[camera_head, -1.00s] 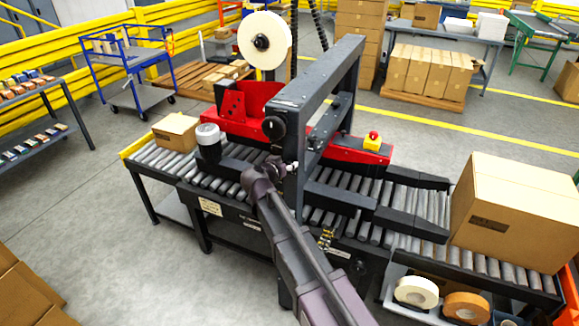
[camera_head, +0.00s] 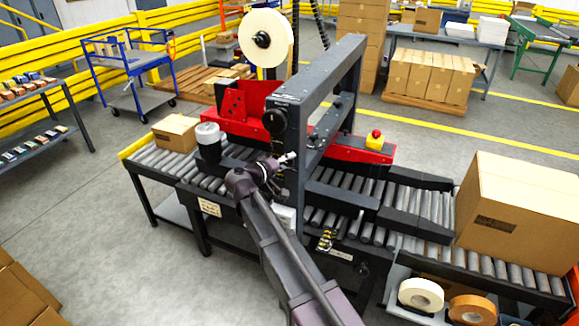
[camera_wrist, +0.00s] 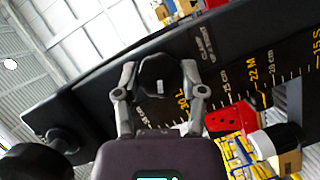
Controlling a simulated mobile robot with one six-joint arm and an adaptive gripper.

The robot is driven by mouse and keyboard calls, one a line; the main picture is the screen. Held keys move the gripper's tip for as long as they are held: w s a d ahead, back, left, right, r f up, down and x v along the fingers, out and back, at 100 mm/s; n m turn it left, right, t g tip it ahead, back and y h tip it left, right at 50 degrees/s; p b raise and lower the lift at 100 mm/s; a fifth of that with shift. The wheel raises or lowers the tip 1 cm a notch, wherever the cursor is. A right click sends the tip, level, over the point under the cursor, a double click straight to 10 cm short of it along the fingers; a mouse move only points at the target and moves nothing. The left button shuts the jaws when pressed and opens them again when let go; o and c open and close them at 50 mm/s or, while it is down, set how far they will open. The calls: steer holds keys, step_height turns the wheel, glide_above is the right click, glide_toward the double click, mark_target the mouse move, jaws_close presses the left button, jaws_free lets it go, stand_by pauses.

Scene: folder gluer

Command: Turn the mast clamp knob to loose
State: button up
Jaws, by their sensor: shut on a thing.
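The mast (camera_head: 295,195) is a dark upright of the machine frame. In the wrist view a black lobed knob (camera_wrist: 158,78) sits on its dark face, beside a printed scale. My gripper (camera_wrist: 160,80) has one finger on each side of this knob and is shut on it. In the head view my gripper (camera_head: 288,160) reaches the mast from the left, and the held knob cannot be made out there. A larger round black knob (camera_head: 274,121) is higher on the mast. No loose or tight marking is readable on the held knob.
A smaller black knob (camera_wrist: 62,140) is at lower left in the wrist view. A white-capped dark cylinder (camera_head: 208,142) stands close left of my wrist. The roller conveyor (camera_head: 150,155) runs below, with a large carton (camera_head: 515,215) at right.

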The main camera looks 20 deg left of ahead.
steer(key=n+t+h+b, duration=0.1)
steer(key=n+b, duration=0.1)
steer(key=n, duration=0.2)
steer(key=shift+a+b, duration=0.1)
steer(key=shift+b, duration=0.2)
stand_by(0.4)
steer(key=o, duration=1.2)
steer(key=shift+c, duration=0.2)
steer(key=shift+s, duration=0.1)
steer(key=v, duration=1.1)
steer(key=shift+s+a+f, duration=0.25)
steer(key=shift+s+f, duration=0.05)
steer(key=shift+s, duration=0.05)
